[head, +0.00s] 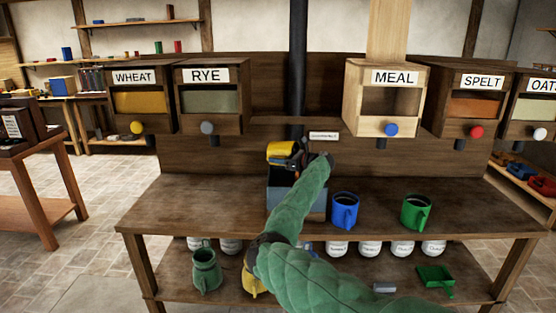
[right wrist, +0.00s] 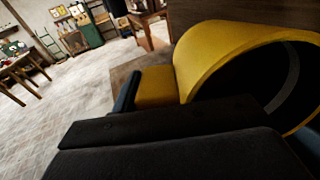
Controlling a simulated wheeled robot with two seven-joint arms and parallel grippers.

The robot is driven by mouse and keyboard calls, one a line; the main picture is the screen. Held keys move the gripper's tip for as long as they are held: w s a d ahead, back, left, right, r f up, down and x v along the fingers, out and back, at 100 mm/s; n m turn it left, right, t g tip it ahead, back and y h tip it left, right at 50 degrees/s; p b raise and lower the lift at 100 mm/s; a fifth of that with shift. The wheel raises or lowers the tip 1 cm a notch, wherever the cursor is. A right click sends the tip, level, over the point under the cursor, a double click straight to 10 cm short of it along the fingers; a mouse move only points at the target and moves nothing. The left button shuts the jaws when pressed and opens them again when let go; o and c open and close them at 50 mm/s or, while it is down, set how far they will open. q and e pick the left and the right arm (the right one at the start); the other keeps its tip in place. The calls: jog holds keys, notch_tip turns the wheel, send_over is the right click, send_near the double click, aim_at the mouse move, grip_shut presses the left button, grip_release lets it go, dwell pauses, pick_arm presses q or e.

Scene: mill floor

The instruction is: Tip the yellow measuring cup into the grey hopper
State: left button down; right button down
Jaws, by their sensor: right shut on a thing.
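The yellow measuring cup (head: 281,153) is up above the grey hopper (head: 317,207) on the bench, tilted well over. My right gripper (head: 298,160) is shut on the cup, at its handle side. In the right wrist view the cup (right wrist: 215,62) lies nearly on its side, its dark mouth turned to the right, and its yellow handle (right wrist: 154,86) is at the black jaws. I cannot tell whether anything is in the cup or pouring from it. My right arm hides much of the hopper. My left gripper is not in view.
A blue cup (head: 344,211) and a green cup (head: 415,212) stand on the bench (head: 475,195) to the right. Labelled bins, including the meal bin (head: 387,98), hang behind. Several white jars, a green jug (head: 205,268) and a green scoop (head: 436,278) are below.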

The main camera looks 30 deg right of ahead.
dwell(0.4)
jog(key=shift+r+t+y+b, duration=0.5)
jog(key=shift+t+y+b, duration=0.1)
jog(key=shift+t, duration=0.2)
dwell(0.4)
